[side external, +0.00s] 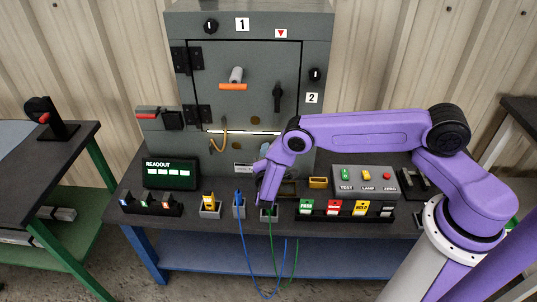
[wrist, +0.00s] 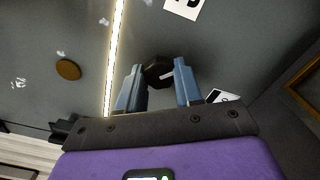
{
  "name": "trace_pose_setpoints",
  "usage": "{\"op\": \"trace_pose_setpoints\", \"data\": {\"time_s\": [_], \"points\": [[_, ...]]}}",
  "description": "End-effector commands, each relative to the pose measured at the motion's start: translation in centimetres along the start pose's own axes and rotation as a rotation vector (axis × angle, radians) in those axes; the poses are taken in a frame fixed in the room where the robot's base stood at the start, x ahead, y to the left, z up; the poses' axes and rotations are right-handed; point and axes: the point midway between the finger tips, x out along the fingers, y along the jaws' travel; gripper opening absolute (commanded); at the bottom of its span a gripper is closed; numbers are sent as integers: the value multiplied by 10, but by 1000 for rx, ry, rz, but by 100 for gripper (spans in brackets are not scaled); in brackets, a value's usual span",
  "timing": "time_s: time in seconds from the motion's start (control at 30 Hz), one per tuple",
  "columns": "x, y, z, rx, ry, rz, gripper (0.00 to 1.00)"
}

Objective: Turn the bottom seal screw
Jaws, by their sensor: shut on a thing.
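The bottom seal screw (wrist: 158,71) is a black, many-sided knob with a white mark, seen in the wrist view. My gripper (wrist: 160,88) has its two blue-grey fingers on either side of the knob, shut on it.
A lit strip (wrist: 116,55) runs beside the held knob. Blue and green cables (side external: 250,255) hang over the front edge. A second table (side external: 70,150) is at left.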

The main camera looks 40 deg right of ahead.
Motion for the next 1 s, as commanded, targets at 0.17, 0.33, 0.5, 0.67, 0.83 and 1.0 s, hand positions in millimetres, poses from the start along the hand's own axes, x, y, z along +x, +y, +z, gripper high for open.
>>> {"op": "trace_pose_setpoints", "data": {"time_s": [0.17,0.33,0.5,0.67,0.83,1.0], "points": [[-1,0,0,-2,2,0,60],[0,0,0,-2,1,0,60],[-7,0,-1,-1,2,0,60],[-30,1,-1,-3,5,2,60],[-66,1,-1,-3,6,3,60],[-102,0,-1,-2,6,3,60]]}}
